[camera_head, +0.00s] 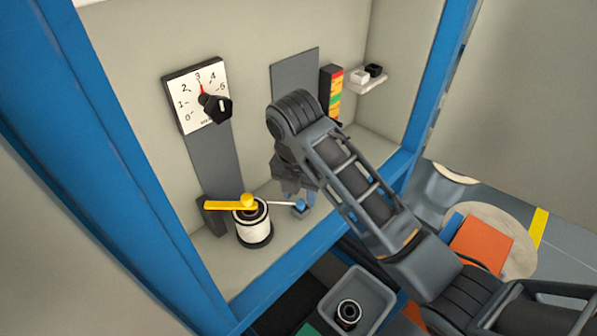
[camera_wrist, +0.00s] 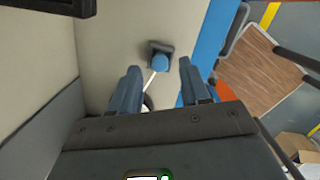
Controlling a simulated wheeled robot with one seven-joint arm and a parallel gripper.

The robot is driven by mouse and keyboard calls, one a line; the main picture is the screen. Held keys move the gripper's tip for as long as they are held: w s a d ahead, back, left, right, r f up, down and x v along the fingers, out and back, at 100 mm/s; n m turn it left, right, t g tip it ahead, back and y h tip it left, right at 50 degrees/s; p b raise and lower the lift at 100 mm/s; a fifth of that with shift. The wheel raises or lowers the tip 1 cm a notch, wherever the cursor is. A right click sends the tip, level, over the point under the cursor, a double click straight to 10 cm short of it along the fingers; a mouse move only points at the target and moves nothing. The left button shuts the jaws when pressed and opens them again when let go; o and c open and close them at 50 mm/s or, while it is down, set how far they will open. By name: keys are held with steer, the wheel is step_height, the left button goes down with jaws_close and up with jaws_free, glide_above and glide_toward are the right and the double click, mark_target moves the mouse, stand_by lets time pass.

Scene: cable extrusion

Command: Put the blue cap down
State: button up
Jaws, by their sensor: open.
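The blue cap (camera_head: 301,205) is low inside the cabinet, at the end of a thin pale rod, with a small dark block (camera_wrist: 153,46) around or under it. In the wrist view the cap (camera_wrist: 160,62) shows just beyond the gap between my fingers. My gripper (camera_head: 297,194) is open, with its two blue-grey fingers apart and pointing down at the cap. The cap appears free of both fingers. Whether a fingertip touches it I cannot tell.
A white cylinder (camera_head: 254,226) with a yellow lever (camera_head: 229,204) stands left of the cap. A dial (camera_head: 197,96) and a coloured indicator strip (camera_head: 336,94) are on the back wall. The cabinet's blue frame (camera_head: 282,263) edges the front. A grey bin (camera_head: 375,298) holds a black ring below.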

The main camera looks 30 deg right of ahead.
mark_target(299, 205)
step_height(299, 205, up, 10)
steer(key=p, duration=0.5)
steer(key=shift+s+a, duration=0.35)
steer(key=shift+a, duration=0.1)
steer(key=shift+f, duration=0.1)
